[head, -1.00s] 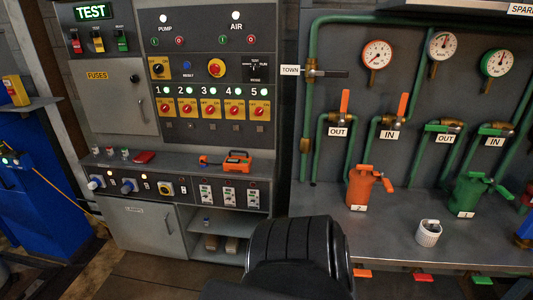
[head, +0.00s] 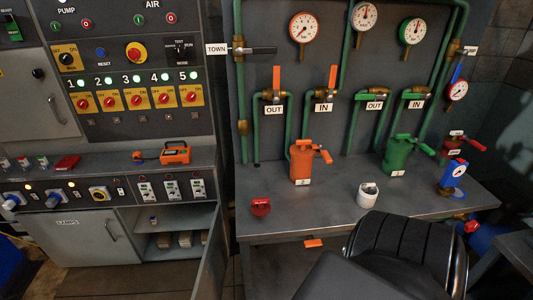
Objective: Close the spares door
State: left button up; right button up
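An open grey compartment (head: 176,222) with small items on its shelves is in the lower cabinet, right of the closed door marked LAMPS (head: 80,245). A grey door panel (head: 211,258) stands swung outward at the right side of this opening, seen nearly edge-on. No label on it can be read, so I cannot tell for sure that it is the spares door. Neither of my grippers is in view.
A black ribbed seat-like shape (head: 408,240) fills the lower right foreground. The pipe bench (head: 325,215) holds an orange pump (head: 302,163), a green pump (head: 398,156) and a white cup (head: 367,196). Some floor shows before the cabinet (head: 120,280).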

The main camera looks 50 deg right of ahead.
aim_at(210, 280)
jog(key=z, duration=1.05)
jog(key=i, duration=0.5)
jog(key=u, duration=1.25)
jog(key=k, duration=0.65)
jog(key=z, duration=1)
